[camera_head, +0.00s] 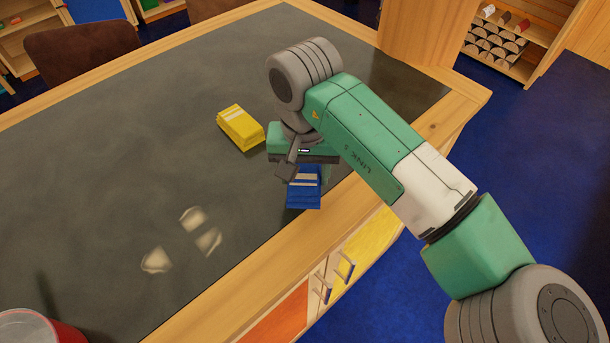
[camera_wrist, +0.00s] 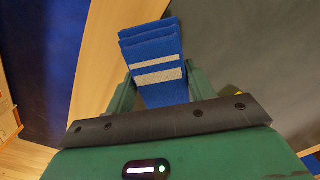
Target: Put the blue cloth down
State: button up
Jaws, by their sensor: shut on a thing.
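The blue cloth (camera_head: 303,193) is a folded stack with pale stripes, over the near right side of the dark tabletop by its wooden rim. It also shows in the wrist view (camera_wrist: 152,48), between the two green fingers of my gripper (camera_wrist: 160,88). My gripper is shut on the cloth. In the head view my arm and gripper hide part of the cloth. I cannot tell whether its underside touches the tabletop.
A folded yellow cloth (camera_head: 240,127) lies on the dark tabletop (camera_head: 110,180), left of and beyond my gripper. A red-rimmed container (camera_head: 35,328) stands at the lower left. The tabletop's middle is clear except for pale light patches. Brown chairs (camera_head: 85,52) stand beyond.

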aim_at(305, 184)
jog(key=shift+f+p, duration=0.4)
jog(key=shift+f, duration=1.55)
jog(key=o, duration=0.9)
jog(key=shift+o, duration=0.2)
